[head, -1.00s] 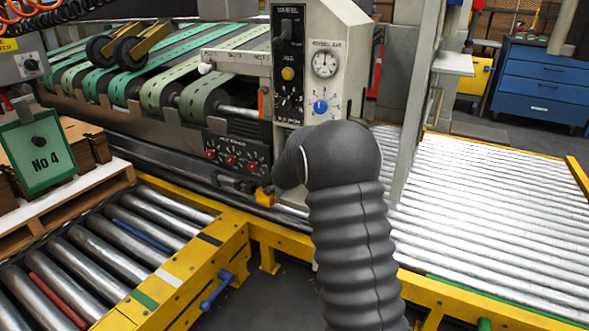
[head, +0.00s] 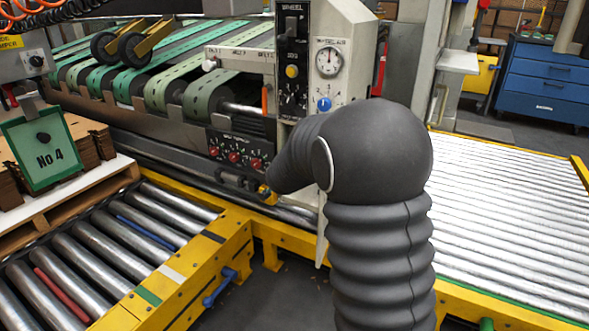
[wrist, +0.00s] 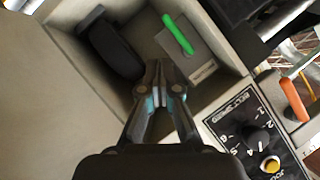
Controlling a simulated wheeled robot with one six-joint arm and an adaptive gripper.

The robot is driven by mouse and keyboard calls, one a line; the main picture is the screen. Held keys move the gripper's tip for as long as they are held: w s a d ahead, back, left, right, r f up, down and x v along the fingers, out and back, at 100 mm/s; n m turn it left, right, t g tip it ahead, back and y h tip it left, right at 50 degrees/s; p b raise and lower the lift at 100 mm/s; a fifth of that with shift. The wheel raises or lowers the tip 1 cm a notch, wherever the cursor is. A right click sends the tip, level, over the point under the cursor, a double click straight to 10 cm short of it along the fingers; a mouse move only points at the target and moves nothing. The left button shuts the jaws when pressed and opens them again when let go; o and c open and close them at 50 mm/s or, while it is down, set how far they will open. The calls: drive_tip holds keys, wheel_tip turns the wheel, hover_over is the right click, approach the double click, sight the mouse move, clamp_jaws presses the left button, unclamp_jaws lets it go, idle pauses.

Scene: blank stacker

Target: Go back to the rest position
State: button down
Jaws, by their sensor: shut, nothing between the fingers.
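My gripper (wrist: 158,85) shows in the wrist view with its fingertips together and nothing between them. It points toward a recessed box on a grey machine housing. In the recess are a black handle-like part (wrist: 115,50) and a grey plate with a green lever (wrist: 178,34). In the head view my arm's dark ribbed cover stands in front of the machine, and my gripper is hidden behind it.
The control column (head: 345,30) carries a dial and knobs. A black panel with an orange lever (wrist: 294,98) beside it lies at the right in the wrist view. Roller conveyors with yellow frames (head: 200,280) flank the arm. A blue cabinet (head: 545,80) stands at the back right.

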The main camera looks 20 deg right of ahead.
drive_tip(key=shift+a, duration=0.1)
drive_tip(key=s+a+f+n+g+y, duration=0.2)
drive_tip(key=s+a+f+n+y, duration=0.15)
drive_tip(key=a+f, duration=0.3)
drive_tip(key=s+a+r+n+g+y, duration=0.1)
drive_tip(key=s+a+n+g+y, duration=0.3)
drive_tip(key=s, duration=0.6)
drive_tip(key=s+d+r+n+h, duration=0.1)
drive_tip(key=s+r, duration=0.3)
drive_tip(key=s, duration=1.1)
drive_tip(key=s+d+r+n+h, duration=0.1)
drive_tip(key=s+r+n, duration=0.3)
drive_tip(key=s, duration=1)
drive_tip(key=shift+s+d+r, duration=0.35)
drive_tip(key=shift+d+r, duration=0.35)
drive_tip(key=shift+r, duration=0.1)
drive_tip(key=shift+n+h, duration=0.25)
